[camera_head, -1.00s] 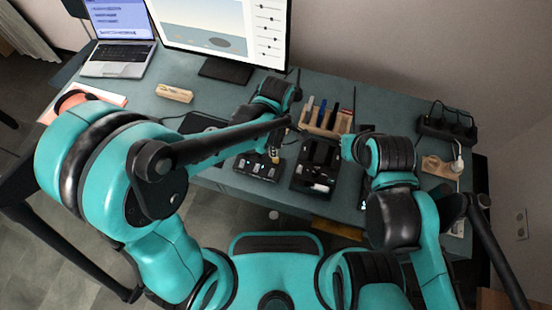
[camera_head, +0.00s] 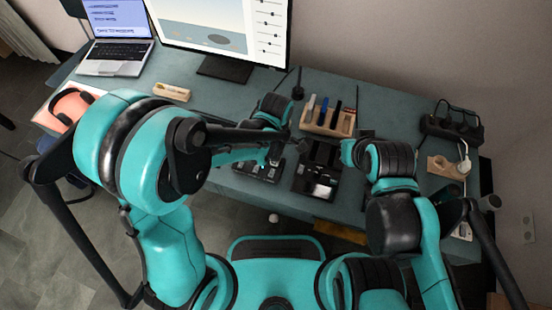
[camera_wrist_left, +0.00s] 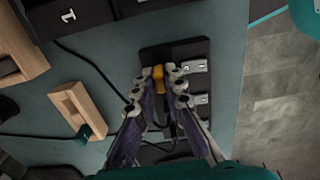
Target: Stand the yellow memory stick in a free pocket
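The yellow memory stick (camera_wrist_left: 158,79) shows between the fingertips of my left gripper (camera_wrist_left: 158,88) in the left wrist view. The fingers have closed in to about its width and appear shut on it; their contact is partly hidden. Both are over a low black pocketed block (camera_wrist_left: 172,51) with several pale metal-ended pieces in it. In the head view the block (camera_head: 243,170) lies partly behind my left gripper (camera_head: 275,158). The lower end of the stick is hidden. My right gripper (camera_head: 350,152) is at the right, and its fingers are not clear.
A black divided tray (camera_head: 304,184) stands right of the block. Behind it is a wooden holder (camera_head: 316,127) with upright pens. A small wooden block (camera_head: 172,92), monitor (camera_head: 225,66) and laptop (camera_head: 115,58) are further left. A power strip (camera_head: 452,130) is at the right.

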